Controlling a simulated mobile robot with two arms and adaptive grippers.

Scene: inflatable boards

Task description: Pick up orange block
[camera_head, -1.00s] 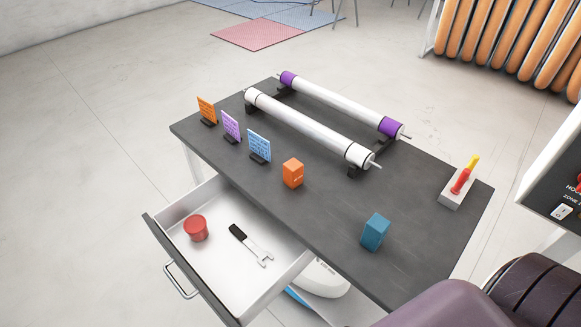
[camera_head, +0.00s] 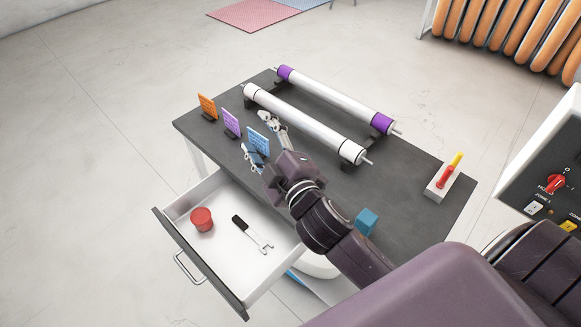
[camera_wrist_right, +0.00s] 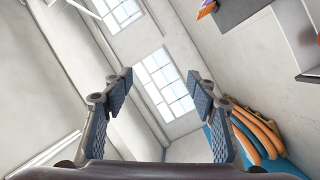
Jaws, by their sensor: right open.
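My right gripper (camera_head: 257,136) is open and empty above the dark table (camera_head: 410,225), reaching over its left half near the light blue card. In the right wrist view its two padded fingers (camera_wrist_right: 160,85) stand wide apart with nothing between them. The orange block is not visible in the head view now; my right wrist and arm cover the spot where it stood. It is not seen between the fingers in the wrist view. My left gripper is not in view.
Orange (camera_head: 207,105), purple (camera_head: 231,122) and light blue (camera_head: 259,142) cards stand along the table's left. White rollers (camera_head: 310,125) lie behind. A teal block (camera_head: 367,221) stands right of my arm.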

